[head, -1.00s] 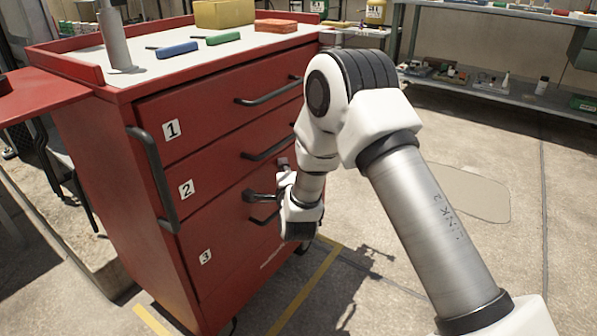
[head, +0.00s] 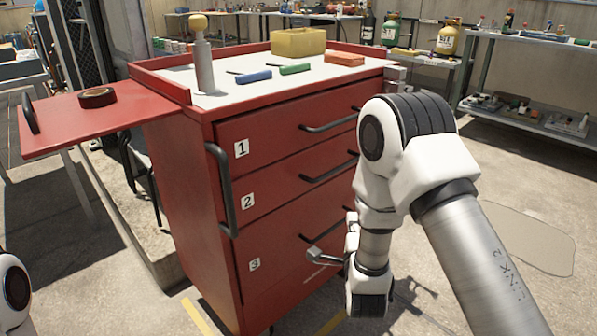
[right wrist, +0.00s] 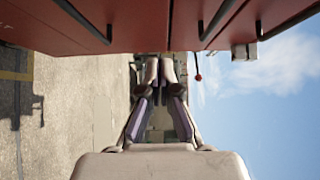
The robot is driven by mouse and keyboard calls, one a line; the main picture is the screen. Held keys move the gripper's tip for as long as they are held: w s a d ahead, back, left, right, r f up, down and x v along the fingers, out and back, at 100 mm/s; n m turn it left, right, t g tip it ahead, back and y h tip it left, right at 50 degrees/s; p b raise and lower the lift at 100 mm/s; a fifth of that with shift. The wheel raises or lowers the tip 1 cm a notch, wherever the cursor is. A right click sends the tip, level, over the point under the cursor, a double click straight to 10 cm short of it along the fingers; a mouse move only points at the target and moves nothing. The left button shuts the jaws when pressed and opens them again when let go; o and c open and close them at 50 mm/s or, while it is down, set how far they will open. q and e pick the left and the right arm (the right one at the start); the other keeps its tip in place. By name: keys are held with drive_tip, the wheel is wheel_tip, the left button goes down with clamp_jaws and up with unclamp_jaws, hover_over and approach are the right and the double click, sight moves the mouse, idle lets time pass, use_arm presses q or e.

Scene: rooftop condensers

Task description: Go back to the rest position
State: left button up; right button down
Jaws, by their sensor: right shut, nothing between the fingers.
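My right arm stands in front of the red tool cabinet (head: 190,200) in the head view, bent at the elbow. Its wrist is beside the drawer fronts, low near drawer 3. My right gripper is mostly hidden behind my own arm there. In the right wrist view the right gripper (right wrist: 160,70) is shut and empty, its fingers together and pointing along the cabinet front. The cabinet's red face and dark handles fill the top of that view. A white joint of my left arm shows at the bottom left corner of the head view; the left gripper is out of frame.
Drawers 1, 2 and 3 look closed, with handles (head: 330,122) sticking out. On top are a grey post (head: 204,68), a yellow box (head: 298,42), and blue (head: 254,76), green (head: 295,69) and orange (head: 344,59) items. A side shelf (head: 60,128) holds black tape (head: 97,97). Floor at right is clear.

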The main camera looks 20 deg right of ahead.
drive_tip(key=s+a+f+n+g+y, duration=0.2)
drive_tip(key=s+f+n+g, duration=0.15)
drive_tip(key=s+f, duration=0.6)
drive_tip(key=s+a+f+n+g+y, duration=0.25)
drive_tip(key=s+f+g, duration=0.2)
drive_tip(key=f, duration=0.95)
drive_tip(key=s+a+f+n+g+y, duration=0.1)
drive_tip(key=s+a+f+n+g, duration=0.2)
drive_tip(key=s+n, duration=0.5)
drive_tip(key=s+a+f+n+g+y, duration=0.1)
drive_tip(key=s+f+n+g+y, duration=0.15)
drive_tip(key=s+n+g, duration=0.55)
drive_tip(key=s+r+t+h+p, duration=0.1)
drive_tip(key=s+r+t+p, duration=0.1)
drive_tip(key=r+p, duration=3.5)
drive_tip(key=shift+s+r+p, duration=0.3)
drive_tip(key=shift+s+p, duration=0.2)
drive_tip(key=shift+p, duration=0.05)
